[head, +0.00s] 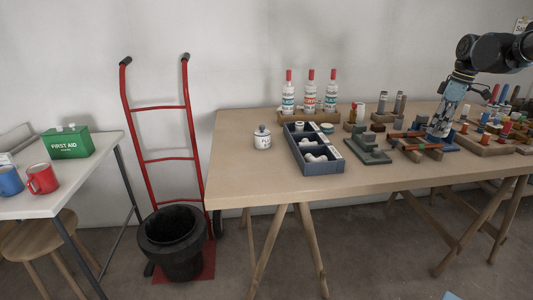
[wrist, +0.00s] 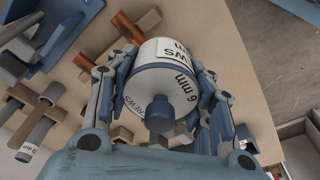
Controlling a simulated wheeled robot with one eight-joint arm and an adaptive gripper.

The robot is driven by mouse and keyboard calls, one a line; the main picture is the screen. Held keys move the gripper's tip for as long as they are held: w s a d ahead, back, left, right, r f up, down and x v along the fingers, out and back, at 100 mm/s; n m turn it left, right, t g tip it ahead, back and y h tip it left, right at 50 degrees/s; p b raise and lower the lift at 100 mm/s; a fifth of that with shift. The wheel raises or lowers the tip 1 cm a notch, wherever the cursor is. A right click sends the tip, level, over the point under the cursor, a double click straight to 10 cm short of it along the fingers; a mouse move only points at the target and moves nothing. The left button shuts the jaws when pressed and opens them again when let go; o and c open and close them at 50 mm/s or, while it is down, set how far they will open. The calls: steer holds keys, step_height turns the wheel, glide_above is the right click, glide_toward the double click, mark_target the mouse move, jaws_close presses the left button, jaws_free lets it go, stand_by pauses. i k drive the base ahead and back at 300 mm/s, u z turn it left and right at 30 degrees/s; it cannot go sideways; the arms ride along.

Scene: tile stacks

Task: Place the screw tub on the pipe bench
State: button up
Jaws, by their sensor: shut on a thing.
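In the head view my gripper (head: 439,125) is low over the right part of the long wooden bench (head: 232,172), among pipe pieces and blocks. The tub cannot be made out there. Whether it touches anything below, I cannot tell.
A similar white tub (head: 262,141) stands near the bench's left end, beside a dark divided tray (head: 325,167) of white fittings. Bottles (head: 310,97) stand behind.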

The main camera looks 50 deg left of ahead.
mark_target(234, 148)
steer(key=z, duration=1.05)
steer(key=k, duration=2.75)
steer(key=u, duration=1.15)
